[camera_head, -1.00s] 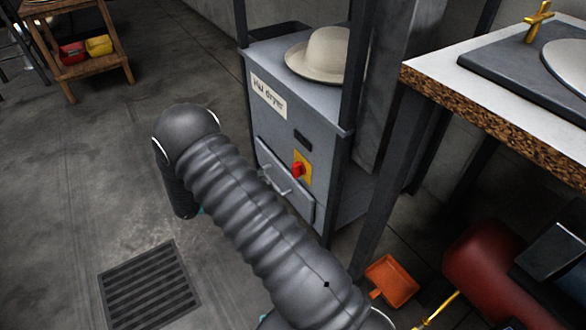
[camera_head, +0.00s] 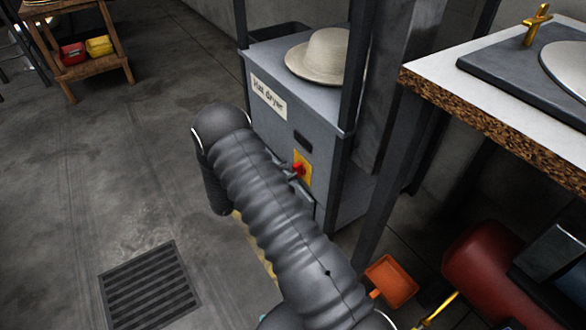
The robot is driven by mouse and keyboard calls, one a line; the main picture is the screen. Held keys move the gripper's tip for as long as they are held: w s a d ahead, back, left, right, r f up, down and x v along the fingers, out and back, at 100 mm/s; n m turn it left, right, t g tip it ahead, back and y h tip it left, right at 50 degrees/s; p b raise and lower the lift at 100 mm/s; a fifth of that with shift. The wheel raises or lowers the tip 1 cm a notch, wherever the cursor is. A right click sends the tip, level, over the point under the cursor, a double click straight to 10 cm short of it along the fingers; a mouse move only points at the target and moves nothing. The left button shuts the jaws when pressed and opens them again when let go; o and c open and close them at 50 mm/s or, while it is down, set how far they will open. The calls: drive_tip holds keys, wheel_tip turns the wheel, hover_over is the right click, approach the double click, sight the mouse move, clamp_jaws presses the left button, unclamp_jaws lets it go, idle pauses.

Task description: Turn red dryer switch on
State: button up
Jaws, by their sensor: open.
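The grey hat dryer (camera_head: 325,160) stands right of the middle, with a label (camera_head: 268,97) on its front. Its red switch (camera_head: 298,169) is on a yellow plate (camera_head: 306,160) on that front. The knob's exact angle is too small to tell. My dark ribbed arm crosses in front of the dryer and hides the lower left of its front. The grey fingertips of my gripper (camera_head: 295,178) show past the arm, open, close beside the red switch. I cannot tell whether they touch it; the rest of the gripper is hidden.
A pale hat (camera_head: 318,58) lies on the dryer. A dark post (camera_head: 352,75) stands at its right corner. A white-topped table (camera_head: 480,82) is at the right, with an orange dustpan (camera_head: 390,280) and red tank (camera_head: 490,275) below. The floor at left is open around a grate (camera_head: 150,285).

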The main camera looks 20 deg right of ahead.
drive_tip(key=shift+w+d, duration=0.15)
drive_tip(key=shift+d, duration=0.55)
drive_tip(key=shift+w+d, duration=0.15)
drive_tip(key=shift+d, duration=0.55)
clamp_jaws()
drive_tip(key=shift+w+a+f+n+p, duration=0.1)
drive_tip(key=shift+w+f+n+p, duration=0.35)
drive_tip(key=shift+n, duration=2.55)
drive_tip(key=shift+w+a+f+n+p, duration=0.15)
drive_tip(key=shift+n+p, duration=0.45)
drive_tip(key=shift+n, duration=2.4)
drive_tip(key=shift+w+d+f+n+p, duration=0.1)
drive_tip(key=shift+w+f+n+p, duration=0.35)
drive_tip(key=shift+n, duration=2.55)
drive_tip(key=shift+s+r, duration=0.15)
